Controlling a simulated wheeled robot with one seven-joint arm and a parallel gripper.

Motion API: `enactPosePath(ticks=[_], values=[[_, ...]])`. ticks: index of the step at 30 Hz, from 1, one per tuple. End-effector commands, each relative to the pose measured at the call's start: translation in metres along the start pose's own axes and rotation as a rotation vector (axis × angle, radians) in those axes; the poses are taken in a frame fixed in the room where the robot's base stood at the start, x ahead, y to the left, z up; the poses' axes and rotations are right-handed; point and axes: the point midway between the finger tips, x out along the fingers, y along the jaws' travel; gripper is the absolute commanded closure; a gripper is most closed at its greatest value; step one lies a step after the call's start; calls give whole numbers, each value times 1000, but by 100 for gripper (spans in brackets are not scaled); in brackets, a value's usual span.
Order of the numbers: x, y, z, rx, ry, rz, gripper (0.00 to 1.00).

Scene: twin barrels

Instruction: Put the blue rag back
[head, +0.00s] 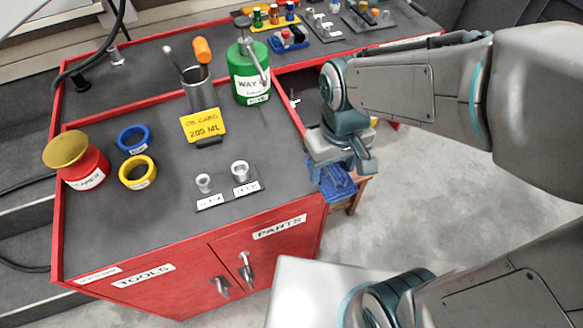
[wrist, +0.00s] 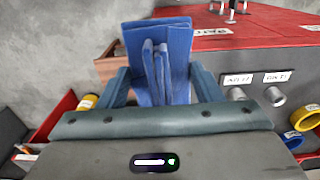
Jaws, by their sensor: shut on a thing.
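The blue rag (head: 336,180) is between the fingers of my gripper (head: 340,165), which is shut on it. In the head view the rag hangs just off the right edge of the red workbench (head: 180,262). In the wrist view the folded rag (wrist: 158,60) stands up between the two fingers of the gripper (wrist: 158,88). A small brown wooden surface (head: 348,195) shows below and beside the rag. It is partly hidden, and I cannot tell whether the rag touches it.
On the bench stand a green can (head: 248,75), a yellow card (head: 203,125), a metal cup (head: 199,92), a red pot (head: 85,170), blue (head: 133,139) and yellow (head: 138,173) rings, and a plate with two metal fittings (head: 226,187). Grey floor (head: 440,200) is open at right.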

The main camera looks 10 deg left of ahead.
Motion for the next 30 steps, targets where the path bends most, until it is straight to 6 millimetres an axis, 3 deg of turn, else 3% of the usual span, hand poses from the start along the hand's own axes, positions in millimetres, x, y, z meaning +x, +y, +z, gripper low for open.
enactPosePath(ticks=[18,26,30], values=[[58,-40,-89,-1,-2,0,62],[71,-46,-102,0,-1,0,62],[92,-46,-102,0,-4,0,62]])
